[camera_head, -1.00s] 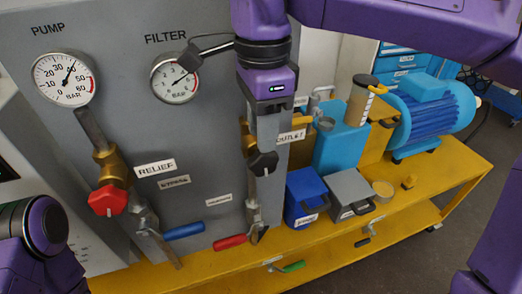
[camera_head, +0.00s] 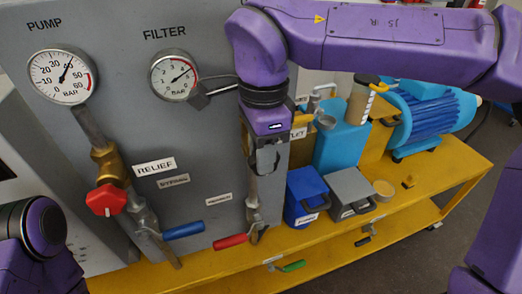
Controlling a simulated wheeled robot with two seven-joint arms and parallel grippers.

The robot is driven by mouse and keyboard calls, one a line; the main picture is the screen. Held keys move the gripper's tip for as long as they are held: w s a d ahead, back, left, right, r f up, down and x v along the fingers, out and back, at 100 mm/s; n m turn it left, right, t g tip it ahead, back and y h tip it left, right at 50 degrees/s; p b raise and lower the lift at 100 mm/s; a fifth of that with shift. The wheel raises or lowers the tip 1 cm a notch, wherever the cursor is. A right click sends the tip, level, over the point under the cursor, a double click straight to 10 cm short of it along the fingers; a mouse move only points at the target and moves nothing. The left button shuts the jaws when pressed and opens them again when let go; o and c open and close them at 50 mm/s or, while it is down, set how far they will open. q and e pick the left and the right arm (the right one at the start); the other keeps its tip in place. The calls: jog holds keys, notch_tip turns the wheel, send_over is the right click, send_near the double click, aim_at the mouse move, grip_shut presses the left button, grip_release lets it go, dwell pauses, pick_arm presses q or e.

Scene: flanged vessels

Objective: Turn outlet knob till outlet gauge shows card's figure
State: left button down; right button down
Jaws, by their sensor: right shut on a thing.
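My right gripper (camera_head: 265,160) points down in front of the panel, at the outlet valve. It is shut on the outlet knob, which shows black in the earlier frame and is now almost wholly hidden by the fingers. The outlet gauge cannot be made out; my right arm blocks the panel above the knob. I cannot make out a card with a figure. My left arm shows at the lower left, its gripper out of view.
The filter gauge (camera_head: 175,76) and pump gauge (camera_head: 62,77) are on the panel. Below are the red relief knob (camera_head: 106,200), a blue lever (camera_head: 184,230) and a red lever (camera_head: 230,241). Blue (camera_head: 306,196) and grey (camera_head: 350,193) boxes stand close right on the yellow bench (camera_head: 440,185).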

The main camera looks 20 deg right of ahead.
jog(key=shift+d, duration=0.1)
jog(key=y, duration=0.1)
jog(key=y+b, duration=0.1)
jog(key=shift+d+f+y, duration=0.1)
jog(key=shift+d+y, duration=0.15)
jog(key=shift+y, duration=0.15)
jog(key=shift+d+y+b, duration=0.15)
jog(key=shift+y+b, duration=0.45)
jog(key=shift+y, duration=0.15)
jog(key=shift+d+y+b, duration=0.15)
jog(key=shift+y+b, duration=0.4)
jog(key=shift+y, duration=0.2)
jog(key=c, duration=1.2)
grip_release()
